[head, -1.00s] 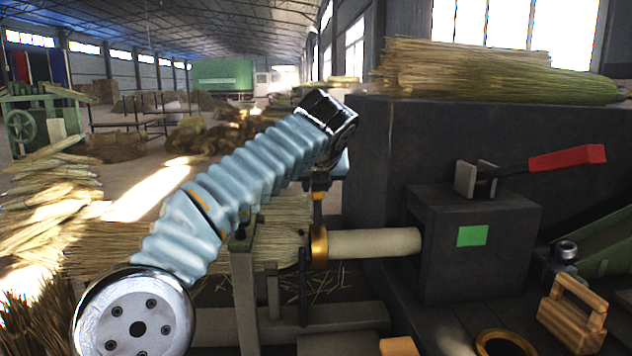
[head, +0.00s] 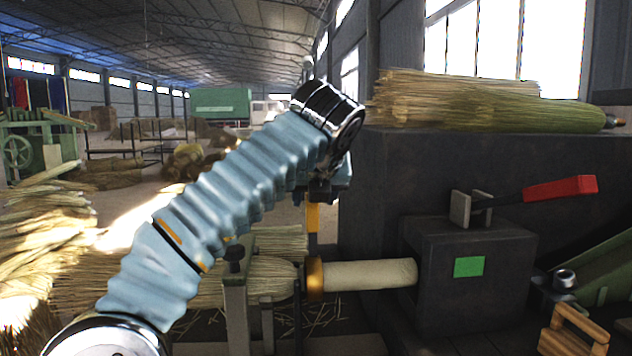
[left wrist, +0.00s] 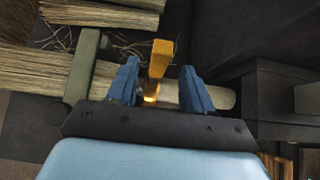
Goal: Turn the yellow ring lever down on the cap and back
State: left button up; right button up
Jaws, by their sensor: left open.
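The yellow ring (head: 315,278) sits around the left end of a pale round handle (head: 370,273), against the straw bundle (head: 180,283). Its yellow lever (head: 312,225) stands upright from the ring. I cannot tell a separate cap from the ring. My left gripper (head: 322,190) is above the lever in the head view, largely hidden by its own wrist. In the left wrist view the left gripper (left wrist: 158,72) has its blue fingers apart. The lever (left wrist: 160,58) shows between them, with a gap on each side. My right gripper is not in view.
A dark block (head: 430,260) with a green patch and a red-handled clamp (head: 560,188) stands right of the handle. A green-grey post (head: 235,300) stands to the left. A wooden-handled piece (head: 573,333) lies at lower right. Straw lies on the bench (head: 480,145) behind.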

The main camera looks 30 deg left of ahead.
pick_arm(q)
jog(key=v, duration=0.5)
jog(key=shift+s+d+r, duration=0.1)
jog(key=shift+s+r, duration=0.05)
jog(key=shift+r, duration=0.05)
